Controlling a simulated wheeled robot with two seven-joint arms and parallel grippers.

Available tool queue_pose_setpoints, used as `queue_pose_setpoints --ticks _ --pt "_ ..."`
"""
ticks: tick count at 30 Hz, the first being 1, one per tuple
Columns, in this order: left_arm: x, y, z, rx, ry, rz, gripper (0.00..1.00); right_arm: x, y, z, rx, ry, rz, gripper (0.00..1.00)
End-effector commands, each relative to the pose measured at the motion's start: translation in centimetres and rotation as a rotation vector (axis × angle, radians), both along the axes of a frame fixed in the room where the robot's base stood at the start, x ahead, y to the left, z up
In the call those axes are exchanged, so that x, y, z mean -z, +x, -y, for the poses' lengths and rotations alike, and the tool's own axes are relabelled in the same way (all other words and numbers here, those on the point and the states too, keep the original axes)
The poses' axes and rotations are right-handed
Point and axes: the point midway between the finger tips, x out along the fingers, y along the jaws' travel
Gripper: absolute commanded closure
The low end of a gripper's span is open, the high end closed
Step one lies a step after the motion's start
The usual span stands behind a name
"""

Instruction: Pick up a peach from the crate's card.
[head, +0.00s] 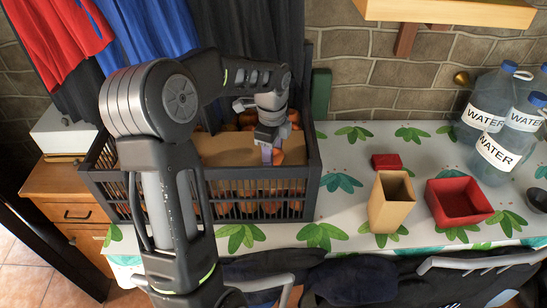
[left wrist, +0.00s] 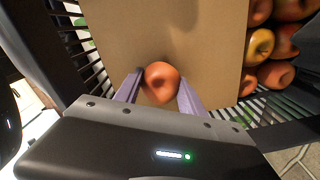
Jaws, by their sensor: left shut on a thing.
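The black slatted crate (head: 130,190) stands on the table at the left. A brown card (head: 222,150) lies inside it over part of the fruit; it fills the middle of the left wrist view (left wrist: 165,35). A single orange-red peach (left wrist: 160,83) shows at the card's near edge, between the two pale purple fingers of my left gripper (left wrist: 160,95). In the head view my left gripper (head: 270,150) reaches down into the crate, shut on the peach (head: 279,157), which is partly hidden by the fingers. My right gripper is not in view.
More red and yellow fruit (left wrist: 262,45) lies beside the card. On the leaf-patterned table (head: 345,255) stand a tan open box (head: 390,210), a red open box (head: 462,219), a small red block (head: 386,161) and large water bottles (head: 484,112). Clothes hang behind the crate.

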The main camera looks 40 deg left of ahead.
Motion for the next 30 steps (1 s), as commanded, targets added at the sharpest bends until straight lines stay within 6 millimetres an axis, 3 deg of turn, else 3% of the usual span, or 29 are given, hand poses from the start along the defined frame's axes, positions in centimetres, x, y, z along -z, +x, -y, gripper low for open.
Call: queue_pose_setpoints --ticks 7,17,23,30 --pt "0.0 0.0 0.0 0.000 0.000 0.000 0.96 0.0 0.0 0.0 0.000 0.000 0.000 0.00" --pt "-0.5 0.1 0.0 0.000 0.001 0.002 0.96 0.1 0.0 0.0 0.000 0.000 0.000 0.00" --pt "-3.3 0.1 0.0 0.000 0.001 0.005 0.96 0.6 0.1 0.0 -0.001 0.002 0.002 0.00" --pt "-8.0 0.1 0.0 0.001 0.000 0.005 0.96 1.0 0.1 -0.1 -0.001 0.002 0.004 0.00"
